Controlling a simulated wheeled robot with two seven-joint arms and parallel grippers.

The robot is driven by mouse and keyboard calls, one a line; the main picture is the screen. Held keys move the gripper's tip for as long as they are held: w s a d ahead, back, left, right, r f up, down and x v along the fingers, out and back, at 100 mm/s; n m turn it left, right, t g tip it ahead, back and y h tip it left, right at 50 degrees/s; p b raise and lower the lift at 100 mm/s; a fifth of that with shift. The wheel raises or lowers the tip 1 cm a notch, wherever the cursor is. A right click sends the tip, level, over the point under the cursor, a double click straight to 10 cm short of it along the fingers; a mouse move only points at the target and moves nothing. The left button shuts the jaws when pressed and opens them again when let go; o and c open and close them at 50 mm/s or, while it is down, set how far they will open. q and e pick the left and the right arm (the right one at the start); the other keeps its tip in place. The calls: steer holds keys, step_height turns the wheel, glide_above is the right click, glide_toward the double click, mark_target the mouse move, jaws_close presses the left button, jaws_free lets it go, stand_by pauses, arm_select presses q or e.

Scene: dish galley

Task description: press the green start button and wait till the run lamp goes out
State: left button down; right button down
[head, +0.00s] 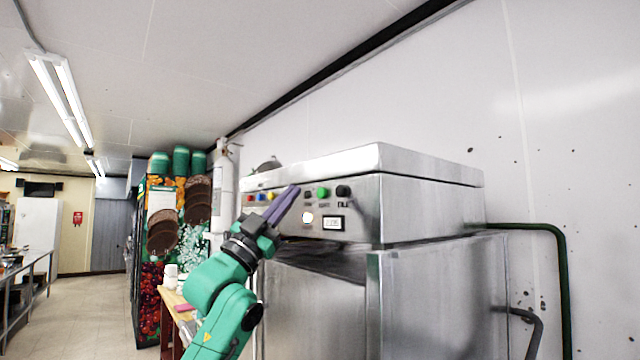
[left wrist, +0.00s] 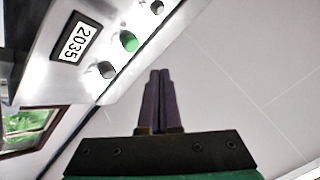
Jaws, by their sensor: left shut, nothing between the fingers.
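The green start button (head: 323,191) is on the upper front panel of the steel machine (head: 430,215), between two black knobs. It also shows in the left wrist view (left wrist: 129,41). A round lamp (head: 308,218) below it glows pale and bright; I take it for the run lamp. My left gripper (head: 294,189) is shut and empty, its purple fingers pointing up just left of the near black knob. In the left wrist view the fingertips (left wrist: 160,74) are apart from the green button. My right gripper is not in view.
A small display (head: 333,223) sits beside the lamp; it reads 2035 in the left wrist view (left wrist: 70,38). A green pipe (head: 562,270) runs right of the machine. A wooden table (head: 172,300) stands left.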

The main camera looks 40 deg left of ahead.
mark_target(322, 193)
arm_select(q)
steer(key=w+p, duration=0.1)
steer(key=w+d, duration=0.1)
steer(key=w, duration=0.1)
steer(key=shift+w+p, duration=0.15)
steer(key=shift+p, duration=0.2)
stand_by(1.7)
steer(key=shift+w+d+p, duration=0.2)
steer(key=shift+w+p, duration=0.2)
